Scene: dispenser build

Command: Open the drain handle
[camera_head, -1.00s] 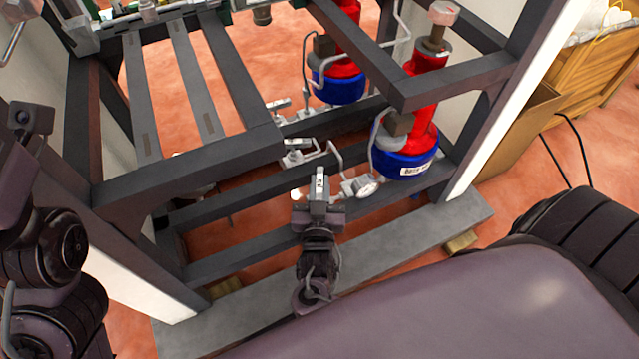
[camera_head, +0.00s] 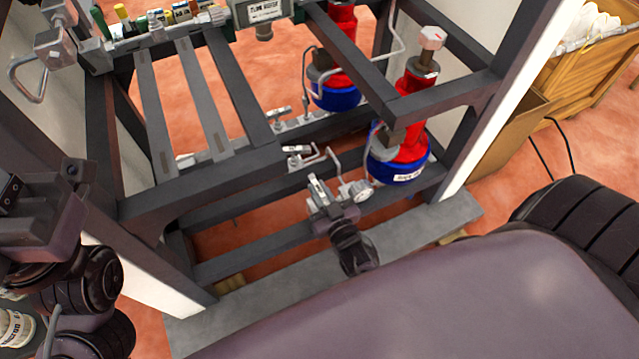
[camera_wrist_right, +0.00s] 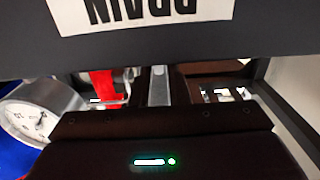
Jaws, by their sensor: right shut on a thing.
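The drain handle (camera_head: 317,188) is a small grey lever with a white label, low in the frame beside the pressure gauge. In the right wrist view a dark plate with a white DRAIN label (camera_wrist_right: 140,14) fills the top, upside down. My right gripper (camera_head: 325,207) is shut on the handle, and its fingers hide part of it. A grey bar (camera_wrist_right: 160,88) shows beyond the gripper body. My left arm is at the left edge of the head view; I cannot make out its fingertips.
A round gauge (camera_head: 359,190) sits close right of the handle. Red cylinders with blue bases (camera_head: 400,170) stand behind it. Dark frame beams (camera_head: 250,258) surround the low opening. Another lever valve (camera_head: 296,150) is farther back. A wooden crate (camera_head: 575,65) stands at right.

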